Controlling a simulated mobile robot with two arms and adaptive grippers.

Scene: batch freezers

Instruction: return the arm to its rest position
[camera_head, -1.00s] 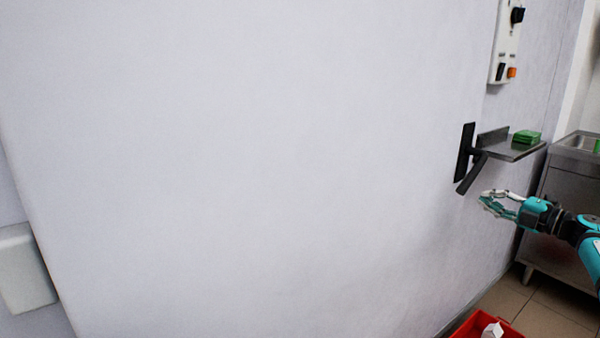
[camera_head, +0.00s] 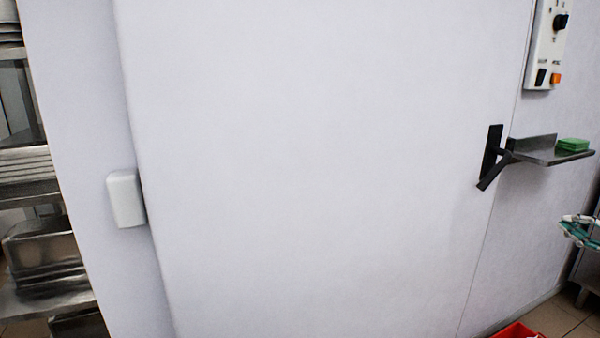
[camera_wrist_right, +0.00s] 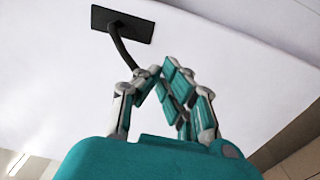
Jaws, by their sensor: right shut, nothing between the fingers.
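My right gripper (camera_head: 580,232) shows at the right edge of the head view, in front of the wall below a small shelf. It is shut and empty, and most of its arm is out of the picture. In the right wrist view its teal and grey fingers (camera_wrist_right: 160,85) are closed together, with the black door handle (camera_wrist_right: 123,25) beyond them. In the head view the handle (camera_head: 492,158) is on the right side of the white door (camera_head: 320,160), left of the gripper and apart from it. My left gripper is not in view.
A metal shelf (camera_head: 550,156) holding a green block (camera_head: 573,145) juts from the wall above the gripper. A control panel (camera_head: 548,45) hangs higher up. A red crate (camera_head: 515,331) stands on the floor below. Metal racks (camera_head: 45,240) stand at the left.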

